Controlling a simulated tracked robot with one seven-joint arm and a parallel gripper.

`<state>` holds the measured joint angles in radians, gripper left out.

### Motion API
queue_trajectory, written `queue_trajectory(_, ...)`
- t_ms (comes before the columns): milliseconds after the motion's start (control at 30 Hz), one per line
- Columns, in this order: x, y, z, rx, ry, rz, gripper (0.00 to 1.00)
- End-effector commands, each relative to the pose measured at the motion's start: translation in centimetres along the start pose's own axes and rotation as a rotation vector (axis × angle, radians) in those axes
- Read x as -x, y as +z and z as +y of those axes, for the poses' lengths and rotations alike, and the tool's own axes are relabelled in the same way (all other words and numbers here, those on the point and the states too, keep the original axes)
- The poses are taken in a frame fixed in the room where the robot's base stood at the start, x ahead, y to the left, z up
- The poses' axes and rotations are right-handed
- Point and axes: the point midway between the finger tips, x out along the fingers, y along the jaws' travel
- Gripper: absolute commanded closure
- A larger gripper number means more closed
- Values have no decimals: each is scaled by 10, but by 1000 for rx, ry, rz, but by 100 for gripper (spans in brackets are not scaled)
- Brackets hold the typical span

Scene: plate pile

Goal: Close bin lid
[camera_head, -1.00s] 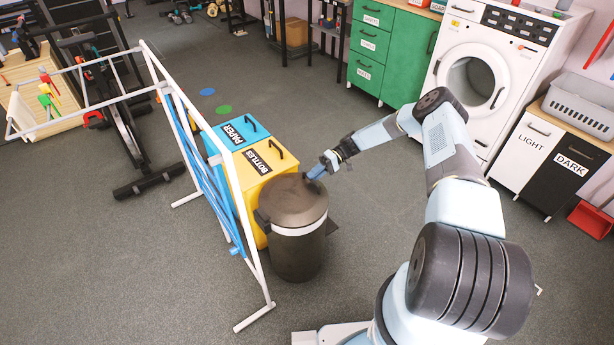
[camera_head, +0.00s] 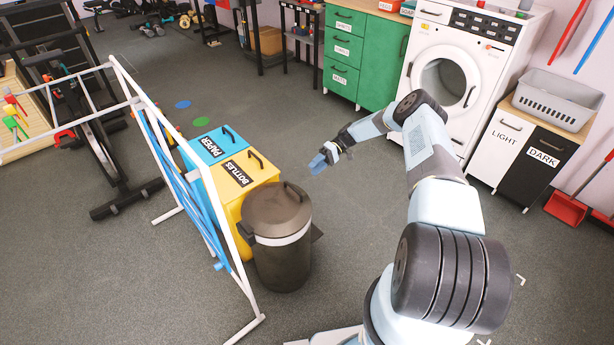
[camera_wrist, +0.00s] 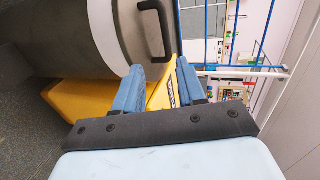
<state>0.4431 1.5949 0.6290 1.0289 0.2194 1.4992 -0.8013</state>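The dark grey bin (camera_head: 283,267) stands upright in the middle of the head view, with a pale band below its rim. Its round lid (camera_head: 272,210) lies over the top and looks down flat, with a small handle on it. I see no gap at the rim from here. My gripper (camera_head: 318,163) is above and right of the lid, apart from it. In the wrist view the two blue fingers of my gripper (camera_wrist: 160,84) are spread with nothing between them. The bin (camera_wrist: 75,35) fills the upper left there, partly cut off.
The yellow BOTTLES box (camera_head: 236,193) and blue PAPER box (camera_head: 203,152) stand close behind the bin. A white drying rack (camera_head: 190,190) stands to their left. A washing machine (camera_head: 495,60) and cabinets are at the right. Floor right of the bin is open.

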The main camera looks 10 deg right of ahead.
Motion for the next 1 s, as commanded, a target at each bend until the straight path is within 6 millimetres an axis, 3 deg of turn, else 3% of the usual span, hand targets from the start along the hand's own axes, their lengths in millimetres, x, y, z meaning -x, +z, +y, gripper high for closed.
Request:
queue_trajectory(233,25,0,1,0,0,0,60)
queue_trajectory(800,30,1,0,-1,0,1,60)
queue_trajectory(1000,38,-5,-24,-6,46,-22,60)
